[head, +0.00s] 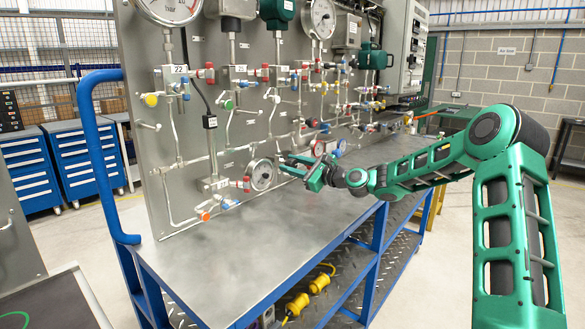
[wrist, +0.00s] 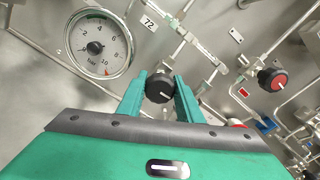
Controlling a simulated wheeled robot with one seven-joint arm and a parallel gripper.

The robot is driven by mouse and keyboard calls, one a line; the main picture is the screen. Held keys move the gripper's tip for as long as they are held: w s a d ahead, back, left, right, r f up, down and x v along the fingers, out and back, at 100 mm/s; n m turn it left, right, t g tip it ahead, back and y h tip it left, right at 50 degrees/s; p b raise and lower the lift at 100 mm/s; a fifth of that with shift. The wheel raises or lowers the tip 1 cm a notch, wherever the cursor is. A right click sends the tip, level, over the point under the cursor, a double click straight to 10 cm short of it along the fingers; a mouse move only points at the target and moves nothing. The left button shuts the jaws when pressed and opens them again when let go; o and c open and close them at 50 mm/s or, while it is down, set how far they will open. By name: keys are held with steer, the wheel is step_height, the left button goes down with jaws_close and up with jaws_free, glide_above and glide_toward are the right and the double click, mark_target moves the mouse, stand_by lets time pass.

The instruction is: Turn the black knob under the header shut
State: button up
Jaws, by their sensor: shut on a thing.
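A black knob (wrist: 160,87) with a short white line on its face sits between the two green fingers of my gripper (wrist: 161,97) in the wrist view. The fingers are closed on its sides. In the head view my gripper (head: 286,164) is at the lower part of the grey panel (head: 150,110), just right of a round gauge (head: 262,175). The gripped knob cannot be made out there.
A white bar gauge (wrist: 98,43) is close to the left finger in the wrist view. A black knob with a red centre (wrist: 271,79) is to the right. Pipes and coloured valves crowd the panel. The steel bench top (head: 240,255) below is mostly clear.

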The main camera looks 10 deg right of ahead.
steer(key=shift+w+d+f, duration=0.1)
steer(key=shift+d+f, duration=0.1)
steer(key=shift+d, duration=0.2)
steer(key=o, duration=1)
steer(key=shift+a+r, duration=0.1)
steer(key=shift+a, duration=0.1)
steer(key=v, duration=1)
steer(key=shift+s+d, duration=0.25)
steer(key=shift+s, duration=0.05)
